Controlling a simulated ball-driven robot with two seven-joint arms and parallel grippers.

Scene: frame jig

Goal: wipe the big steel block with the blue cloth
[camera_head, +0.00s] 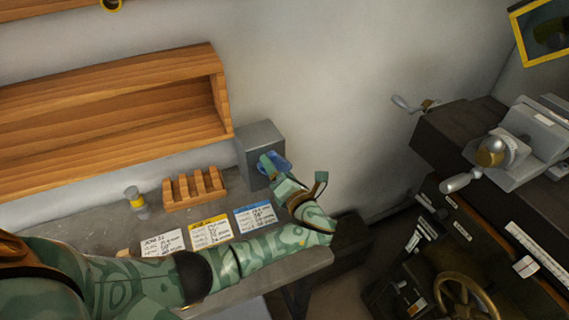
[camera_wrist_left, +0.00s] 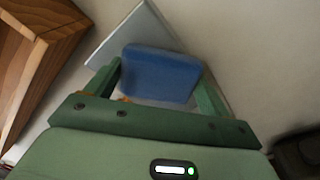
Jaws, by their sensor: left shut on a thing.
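The big steel block (camera_head: 258,138) is a grey box standing upright at the back right end of the bench, against the wall. It also shows in the left wrist view (camera_wrist_left: 135,35) behind the cloth. The blue cloth (camera_wrist_left: 160,75) is between the fingers of my left gripper (camera_wrist_left: 160,88), which is shut on it. In the head view the blue cloth (camera_head: 280,163) is at the block's right front side, partly hidden by my left gripper (camera_head: 274,168). The cloth seems to be against the block, but I cannot tell if it touches. My right gripper is not in view.
A wooden shelf (camera_head: 110,105) hangs on the wall at left. A slotted wooden rack (camera_head: 195,190), a small jar with a yellow band (camera_head: 136,202) and three job cards (camera_head: 209,232) are on the bench (camera_head: 105,218). A dark machine with handwheels (camera_head: 470,185) stands at right.

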